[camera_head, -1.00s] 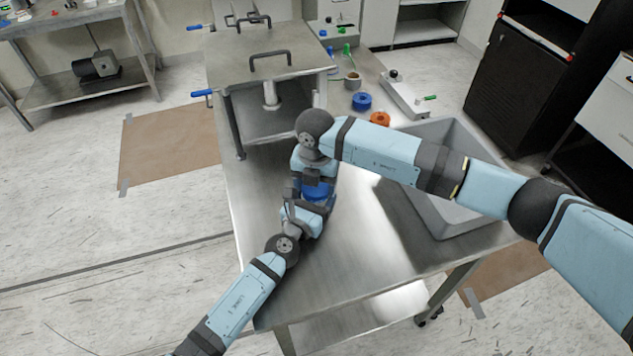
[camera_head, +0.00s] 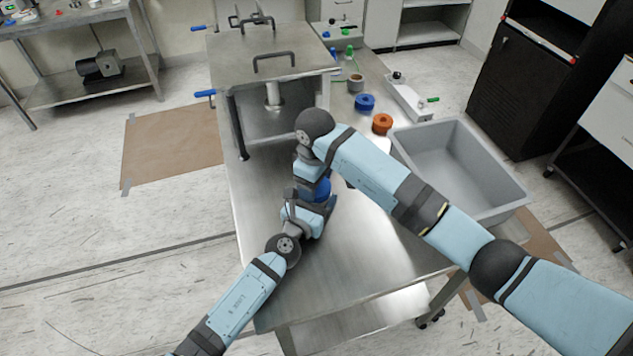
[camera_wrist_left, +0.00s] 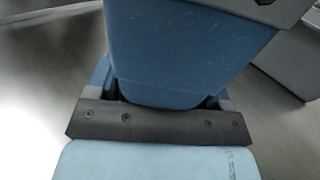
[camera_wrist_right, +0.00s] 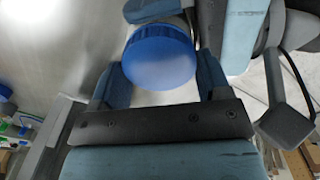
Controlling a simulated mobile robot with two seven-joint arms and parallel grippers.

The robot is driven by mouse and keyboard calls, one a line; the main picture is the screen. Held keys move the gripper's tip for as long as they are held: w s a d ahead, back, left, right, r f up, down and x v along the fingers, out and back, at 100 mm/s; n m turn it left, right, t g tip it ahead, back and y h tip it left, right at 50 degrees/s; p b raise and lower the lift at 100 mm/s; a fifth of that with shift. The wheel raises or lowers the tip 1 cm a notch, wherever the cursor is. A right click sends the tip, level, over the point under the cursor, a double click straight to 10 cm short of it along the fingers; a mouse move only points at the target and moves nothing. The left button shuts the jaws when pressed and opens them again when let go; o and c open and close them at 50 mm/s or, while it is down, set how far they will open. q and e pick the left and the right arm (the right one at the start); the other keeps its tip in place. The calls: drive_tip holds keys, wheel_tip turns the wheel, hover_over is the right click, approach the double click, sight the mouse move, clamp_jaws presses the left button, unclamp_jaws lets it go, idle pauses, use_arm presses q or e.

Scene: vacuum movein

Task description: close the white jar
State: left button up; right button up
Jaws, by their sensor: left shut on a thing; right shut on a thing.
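A round blue lid (camera_head: 321,189) shows between my two grippers over the steel table. In the right wrist view the blue lid (camera_wrist_right: 158,57) sits between the fingers of my right gripper (camera_wrist_right: 158,80), with a little white around it that may be the white jar. My right gripper (camera_head: 314,180) comes from above and is shut on the lid. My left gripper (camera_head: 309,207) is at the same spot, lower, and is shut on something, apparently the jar. The jar body is mostly hidden. A large blue part, probably my right gripper, fills the left wrist view.
The steel table (camera_head: 290,285) is clear at the front. A grey bin (camera_head: 480,190) stands at the right. A metal chamber (camera_head: 270,50) with handles stands behind my grippers.

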drive_tip(key=o, duration=0.8)
drive_tip(key=shift+a+r, duration=0.25)
drive_tip(key=shift+r, duration=0.05)
drive_tip(key=shift+o, duration=0.4)
drive_tip(key=shift+d, duration=0.1)
drive_tip(key=shift+r, duration=2.15)
drive_tip(key=shift+c, duration=0.4)
